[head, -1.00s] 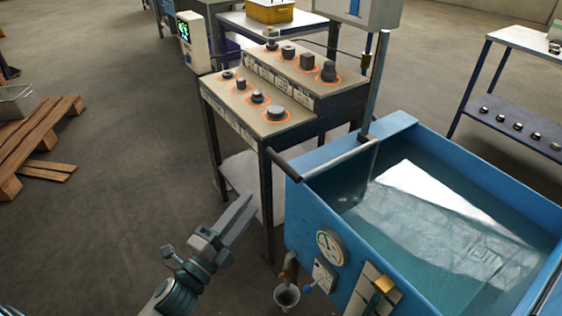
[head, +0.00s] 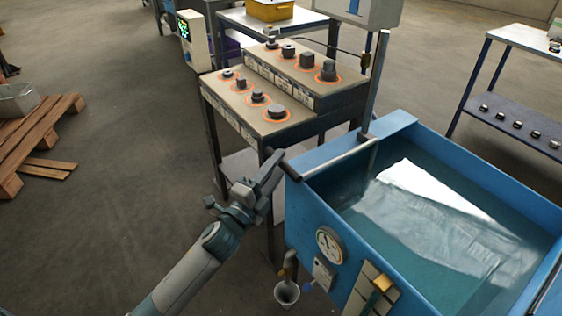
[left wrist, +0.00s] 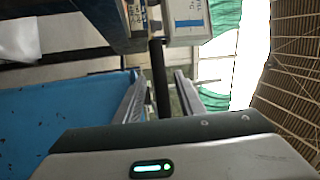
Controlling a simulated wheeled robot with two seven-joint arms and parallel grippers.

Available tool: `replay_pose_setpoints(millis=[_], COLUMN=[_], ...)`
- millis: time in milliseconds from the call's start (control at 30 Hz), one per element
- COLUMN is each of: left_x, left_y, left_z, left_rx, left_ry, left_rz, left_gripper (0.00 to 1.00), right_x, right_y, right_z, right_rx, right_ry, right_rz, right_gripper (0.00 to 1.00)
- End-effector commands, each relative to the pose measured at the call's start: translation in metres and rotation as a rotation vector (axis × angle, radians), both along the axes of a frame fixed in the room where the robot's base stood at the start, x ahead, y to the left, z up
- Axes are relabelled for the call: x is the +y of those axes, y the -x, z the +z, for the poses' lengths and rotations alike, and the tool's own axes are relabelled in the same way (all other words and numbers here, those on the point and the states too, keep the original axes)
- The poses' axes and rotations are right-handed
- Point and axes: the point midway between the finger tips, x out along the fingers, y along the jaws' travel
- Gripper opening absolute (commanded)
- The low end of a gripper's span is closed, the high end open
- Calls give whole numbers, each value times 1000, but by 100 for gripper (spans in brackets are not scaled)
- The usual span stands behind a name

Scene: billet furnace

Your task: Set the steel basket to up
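My left gripper (head: 271,168) is at the near left corner of the blue tank (head: 310,215), close to a bar (head: 340,158) with dark grip ends. In the left wrist view its two fingers (left wrist: 160,98) stand apart, with a dark upright bar (left wrist: 158,75) showing between them. I cannot tell whether they touch it. No steel basket is clearly visible; the water (head: 440,215) in the tank shows bright reflections, and anything under it is unclear. My right gripper is not in view.
A stepped bench (head: 262,122) with several dark metal parts stands left of and behind the tank. The tank front carries a gauge (head: 330,244), and a small cup (head: 287,293) hangs below a spout. A wooden pallet (head: 35,145) lies far left. The floor between is open.

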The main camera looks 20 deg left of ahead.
Motion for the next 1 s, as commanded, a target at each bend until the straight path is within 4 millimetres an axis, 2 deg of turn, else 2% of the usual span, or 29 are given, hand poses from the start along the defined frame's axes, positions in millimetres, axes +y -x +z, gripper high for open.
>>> replay_pose_setpoints(millis=[200, 567, 700, 1000], left_x=[-4, -5, -5, -5], left_y=[-15, -17, -17, -16], left_z=[3, 3, 3, 4], left_rx=[0, 0, 0, 1], left_ry=[-1, 0, 0, 0], left_rz=[0, 0, 0, 0], left_gripper=[36, 36, 2, 0], right_x=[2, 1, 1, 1], right_y=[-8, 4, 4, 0], right_z=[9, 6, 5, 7], right_rx=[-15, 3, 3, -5], right_ry=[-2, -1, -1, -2], right_rz=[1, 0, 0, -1], right_gripper=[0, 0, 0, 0])
